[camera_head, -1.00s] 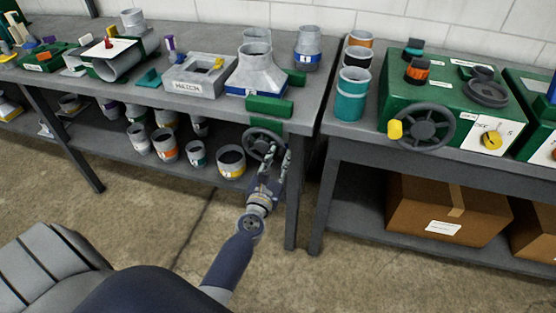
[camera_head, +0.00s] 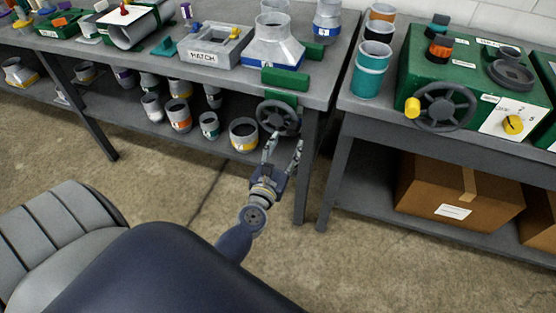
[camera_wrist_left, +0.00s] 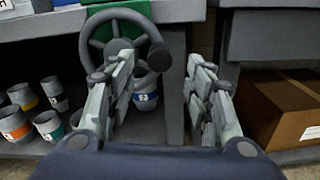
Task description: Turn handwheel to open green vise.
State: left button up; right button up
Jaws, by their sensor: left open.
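The green vise (camera_head: 286,79) is at the front right edge of the left workbench. A second green block (camera_head: 313,51) sits behind it with a gap between. Its dark grey spoked handwheel (camera_head: 279,118) hangs below the bench edge. The handwheel also shows at upper left in the left wrist view (camera_wrist_left: 112,20), with a dark knob (camera_wrist_left: 159,57) at its lower right rim. My left gripper (camera_head: 284,144) is open and empty, just below the wheel. In the left wrist view the knob appears between the fingers (camera_wrist_left: 160,66); contact is not visible. My right gripper is out of view.
The right bench (camera_head: 365,122) holds a green machine (camera_head: 440,75) with another handwheel (camera_head: 445,106). Several banded collars sit on the lower shelf behind my gripper. A bench leg (camera_head: 307,170) stands close to its right.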

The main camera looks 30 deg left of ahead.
pick_arm(q)
jog(key=v, duration=0.6)
jog(key=shift+s, duration=0.1)
dwell(0.3)
jog(key=s+d+f+m+g+h, duration=0.2)
jog(key=s+d+f+m+g, duration=0.15)
jog(key=f+m, duration=0.5)
jog(key=s+d+f+m+g+h+p, duration=0.15)
jog(key=s+f+m, duration=0.35)
jog(key=f, duration=0.7)
jog(key=s+d+f+m+g+h+b, duration=0.1)
jog(key=s+d+f+m+g+h, duration=0.15)
jog(key=f+m, duration=0.7)
jog(key=s+a+f+m+g, duration=0.1)
jog(key=s+f+m+g, duration=0.2)
jog(key=s, duration=0.6)
jog(key=s+f+m+g+y, duration=0.1)
jog(key=s+f+m+g, duration=0.2)
jog(key=s+f+m, duration=0.5)
jog(key=s+a+f+m+g+y+p, duration=0.1)
jog(key=s+f+m+g, duration=0.2)
jog(key=s, duration=0.7)
notch_tip(320, 180, down, 4)
jog(key=m, duration=0.2)
jog(key=shift+s+a+m, duration=0.25)
jog(key=shift+a+m, duration=0.05)
jog(key=shift+a, duration=0.05)
